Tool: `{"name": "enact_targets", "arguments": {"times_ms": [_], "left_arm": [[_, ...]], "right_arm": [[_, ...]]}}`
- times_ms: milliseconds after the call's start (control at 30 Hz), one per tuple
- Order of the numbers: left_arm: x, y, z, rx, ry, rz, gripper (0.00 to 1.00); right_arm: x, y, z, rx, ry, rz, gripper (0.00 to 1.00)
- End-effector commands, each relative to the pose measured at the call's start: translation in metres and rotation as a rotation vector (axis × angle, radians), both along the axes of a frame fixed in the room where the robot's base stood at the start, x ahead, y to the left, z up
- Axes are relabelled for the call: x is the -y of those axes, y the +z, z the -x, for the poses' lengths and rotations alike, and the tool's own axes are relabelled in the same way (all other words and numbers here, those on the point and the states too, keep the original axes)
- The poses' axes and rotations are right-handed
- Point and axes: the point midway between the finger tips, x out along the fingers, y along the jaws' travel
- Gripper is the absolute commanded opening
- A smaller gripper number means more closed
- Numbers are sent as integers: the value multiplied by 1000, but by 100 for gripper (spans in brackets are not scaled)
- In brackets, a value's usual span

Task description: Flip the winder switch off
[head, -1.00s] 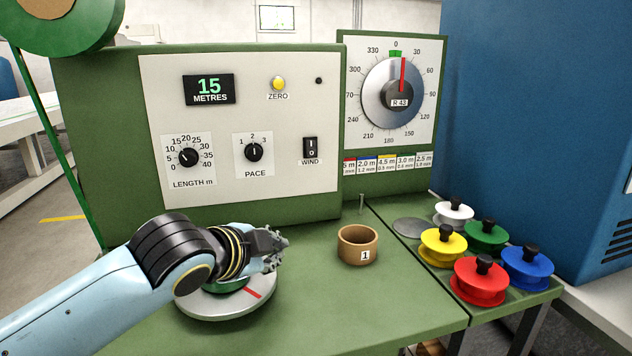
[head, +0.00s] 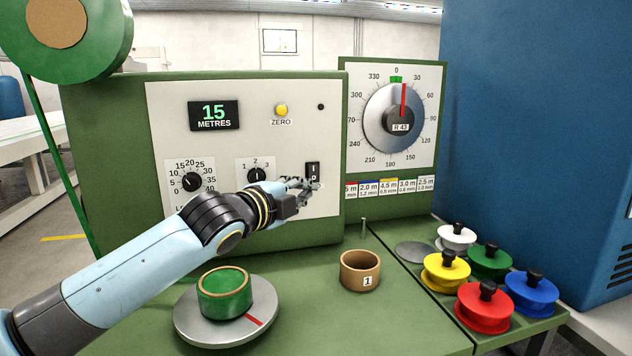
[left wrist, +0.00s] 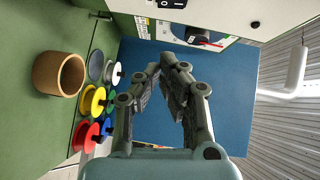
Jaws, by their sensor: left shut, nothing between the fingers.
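The winder switch (head: 313,168) is a black rocker marked I and O on the white panel (head: 240,130) of the green machine. Its lower part and its WIND label are largely hidden behind my left gripper. My left gripper (head: 314,186) is shut and empty, in front of the panel just below the switch. I cannot tell whether the fingertips touch it. In the left wrist view the left gripper (left wrist: 168,76) points past the panel, and the switch (left wrist: 171,4) shows at the top edge. My right gripper is not in view.
Below the arm, a green coil (head: 225,293) sits on a round turntable (head: 190,325). A brown ring marked 1 (head: 360,272) stands on the bench. Several coloured spools, including a red one (head: 484,309), are at the right. The pace knob (head: 257,175) is left of the gripper.

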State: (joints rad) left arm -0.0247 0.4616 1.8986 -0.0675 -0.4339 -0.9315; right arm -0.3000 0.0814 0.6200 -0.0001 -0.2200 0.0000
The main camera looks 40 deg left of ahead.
Motion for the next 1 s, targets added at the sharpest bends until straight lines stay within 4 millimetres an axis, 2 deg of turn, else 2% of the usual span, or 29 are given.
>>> {"name": "enact_targets", "arguments": {"times_ms": [300,400,633,1000], "left_arm": [[-5,-5,-69,2,2,6,0],[-15,-9,-81,-1,1,0,0],[-33,-13,-96,0,1,1,0],[-35,-14,-98,0,0,1,0]], "right_arm": [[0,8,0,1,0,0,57],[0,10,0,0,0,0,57],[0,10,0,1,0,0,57],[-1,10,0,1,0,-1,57]]}}
